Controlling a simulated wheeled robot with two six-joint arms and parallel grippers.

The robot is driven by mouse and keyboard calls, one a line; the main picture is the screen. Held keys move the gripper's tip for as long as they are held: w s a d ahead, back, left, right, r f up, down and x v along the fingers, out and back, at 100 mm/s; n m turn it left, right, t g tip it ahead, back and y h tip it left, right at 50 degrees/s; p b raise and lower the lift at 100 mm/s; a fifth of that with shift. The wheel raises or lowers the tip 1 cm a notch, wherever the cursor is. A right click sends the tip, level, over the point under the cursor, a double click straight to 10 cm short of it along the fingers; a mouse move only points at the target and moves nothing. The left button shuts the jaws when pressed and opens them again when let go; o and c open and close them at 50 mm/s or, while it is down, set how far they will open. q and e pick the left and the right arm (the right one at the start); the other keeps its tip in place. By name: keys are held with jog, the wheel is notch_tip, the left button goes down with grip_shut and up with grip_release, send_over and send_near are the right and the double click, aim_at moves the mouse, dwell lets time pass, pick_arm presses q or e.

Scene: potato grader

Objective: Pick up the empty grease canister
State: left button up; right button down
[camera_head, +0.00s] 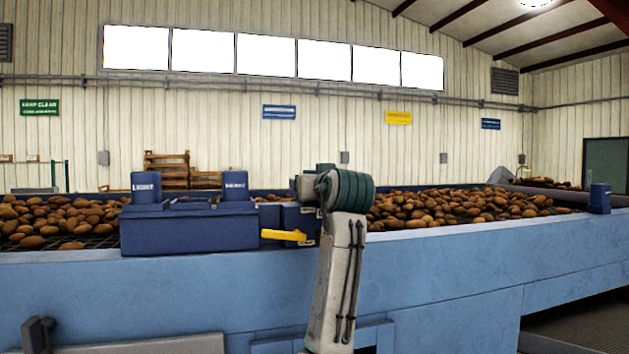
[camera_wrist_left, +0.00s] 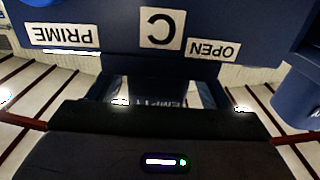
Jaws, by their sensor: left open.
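In the left wrist view, which shows lettering upside down, my left gripper (camera_wrist_left: 160,96) is open. Between its pale fingers a dark blue surface carries a label that seems to read EMPTY, likely the grease canister (camera_wrist_left: 158,103). Its outline is mostly hidden by the gripper body, and I cannot tell whether the fingers touch it. In the head view an arm stands upright at centre, and its wrist hides the gripper and what lies behind. Two blue canisters, left (camera_head: 146,188) and right (camera_head: 235,187), stand on a blue housing (camera_head: 190,232); their labels are too small to read surely.
A yellow lever (camera_head: 283,235) sticks out beside the arm. A dark blue panel (camera_wrist_left: 110,30) marked PRIME, C and OPEN is close to the gripper. Potatoes (camera_head: 430,208) lie along the conveyor behind the pale blue side wall (camera_head: 450,262).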

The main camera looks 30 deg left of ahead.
pick_arm(q)
jog(key=shift+d, duration=0.2)
jog(key=shift+a, duration=0.1)
jog(key=c, duration=1.1)
